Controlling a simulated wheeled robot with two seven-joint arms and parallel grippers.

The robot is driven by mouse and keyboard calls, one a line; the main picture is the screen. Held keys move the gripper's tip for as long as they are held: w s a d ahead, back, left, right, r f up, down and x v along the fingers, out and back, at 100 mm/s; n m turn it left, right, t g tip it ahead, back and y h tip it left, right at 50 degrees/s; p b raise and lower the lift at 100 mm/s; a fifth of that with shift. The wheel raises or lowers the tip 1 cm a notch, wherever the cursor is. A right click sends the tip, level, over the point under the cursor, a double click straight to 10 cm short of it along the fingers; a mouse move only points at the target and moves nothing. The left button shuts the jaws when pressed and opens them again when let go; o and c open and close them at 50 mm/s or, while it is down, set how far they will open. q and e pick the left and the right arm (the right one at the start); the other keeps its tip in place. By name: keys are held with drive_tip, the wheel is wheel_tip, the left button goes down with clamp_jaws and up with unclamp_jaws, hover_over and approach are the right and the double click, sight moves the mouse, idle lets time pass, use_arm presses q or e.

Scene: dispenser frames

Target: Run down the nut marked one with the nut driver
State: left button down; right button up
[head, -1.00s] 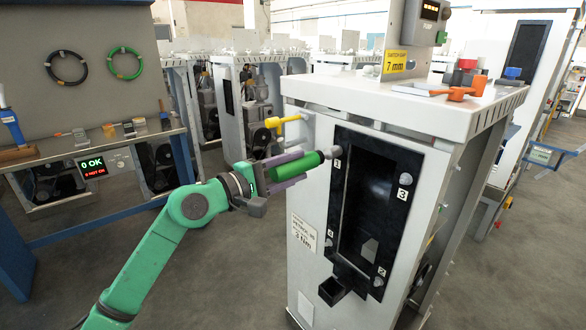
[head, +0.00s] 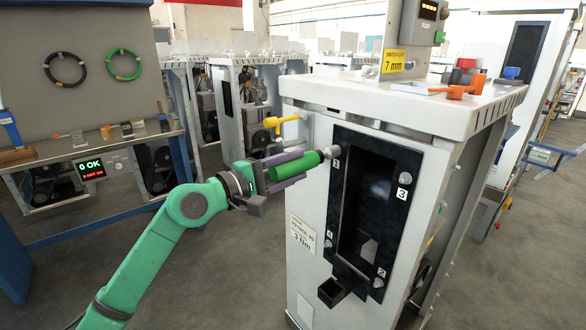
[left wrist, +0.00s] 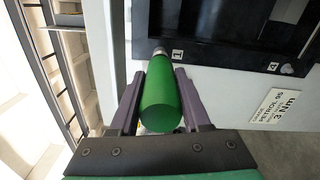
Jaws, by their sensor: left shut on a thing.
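My left gripper (head: 288,169) is shut on the green handle of the nut driver (head: 293,164), which lies across between its purple fingers. The handle also fills the middle of the left wrist view (left wrist: 161,98). The driver's grey tip (head: 328,153) points right at the upper left corner of the black panel (head: 378,190), by the mark 1. The tip covers the nut there, so I cannot tell whether it is seated on it. In the left wrist view the tip (left wrist: 159,51) is beside the label 1 (left wrist: 177,55). My right gripper is not in view.
The nut marked 3 (head: 402,193) is at the panel's upper right; marks 4 and 2 are lower. A yellow handle (head: 283,121) juts from the frame just above my gripper. A black tray (head: 333,291) sticks out below. Orange and red items lie on the white top (head: 425,95).

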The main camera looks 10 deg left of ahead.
sight(274, 174)
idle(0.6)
use_arm(q)
drive_tip(key=shift+s+a+f+b, duration=0.1)
drive_tip(key=shift+s+a+b, duration=0.3)
drive_tip(key=shift+b, duration=0.2)
drive_tip(key=shift+b+v, duration=0.6)
drive_tip(key=shift+v, duration=0.35)
drive_tip(key=shift+b+v, duration=1.1)
drive_tip(key=shift+v, duration=0.1)
drive_tip(key=shift+s+a, duration=0.1)
drive_tip(key=shift+s, duration=0.2)
